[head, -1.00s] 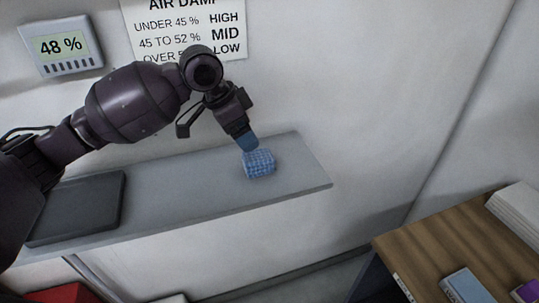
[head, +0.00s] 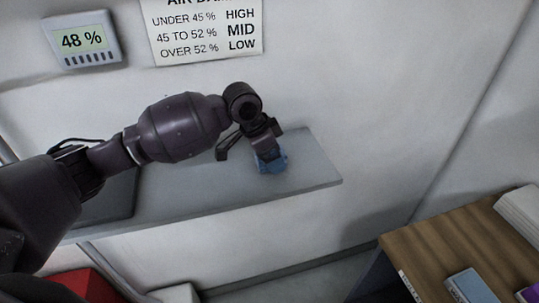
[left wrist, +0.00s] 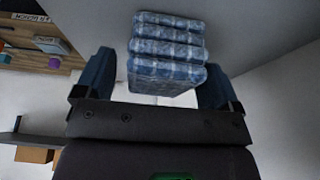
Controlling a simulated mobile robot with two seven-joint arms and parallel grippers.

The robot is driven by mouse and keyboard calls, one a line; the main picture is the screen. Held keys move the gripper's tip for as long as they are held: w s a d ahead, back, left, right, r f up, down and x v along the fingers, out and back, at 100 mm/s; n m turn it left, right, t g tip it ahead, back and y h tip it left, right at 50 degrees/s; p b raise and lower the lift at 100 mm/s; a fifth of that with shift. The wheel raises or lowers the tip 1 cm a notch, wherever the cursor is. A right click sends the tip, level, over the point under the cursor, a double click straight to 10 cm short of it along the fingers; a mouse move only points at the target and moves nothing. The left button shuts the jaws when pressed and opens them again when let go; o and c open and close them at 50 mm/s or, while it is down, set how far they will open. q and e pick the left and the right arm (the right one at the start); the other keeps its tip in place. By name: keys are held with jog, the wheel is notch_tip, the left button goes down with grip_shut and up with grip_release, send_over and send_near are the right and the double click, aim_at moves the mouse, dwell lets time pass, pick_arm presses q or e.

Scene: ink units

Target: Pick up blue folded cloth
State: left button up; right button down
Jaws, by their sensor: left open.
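The blue folded cloth (head: 277,166), checked and folded in several layers, lies on the grey shelf (head: 312,172) near its right end. In the head view my left gripper (head: 268,158) is down at the cloth and hides much of it. In the left wrist view the cloth (left wrist: 167,50) sits between the two blue fingertips of my left gripper (left wrist: 158,66). The jaws are open, with a small gap at the left finger; the right finger is very close to the cloth, and I cannot tell if it touches. My right gripper is not in view.
A dark flat case (head: 108,205) lies on the shelf's left part, partly behind my arm. The wall stands close behind, with a 48 % meter (head: 82,40) and a paper sign (head: 202,32). A wooden table (head: 440,250) at lower right holds a blue box (head: 468,286) and papers.

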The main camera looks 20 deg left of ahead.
pick_arm(q)
jog(key=shift+w+d+f, duration=0.1)
jog(key=shift+f, duration=0.3)
jog(key=c, duration=1)
notch_tip(320, 180, up, 20)
jog(key=b, duration=0.1)
jog(key=shift+o, duration=1.1)
jog(key=shift+c, duration=0.7)
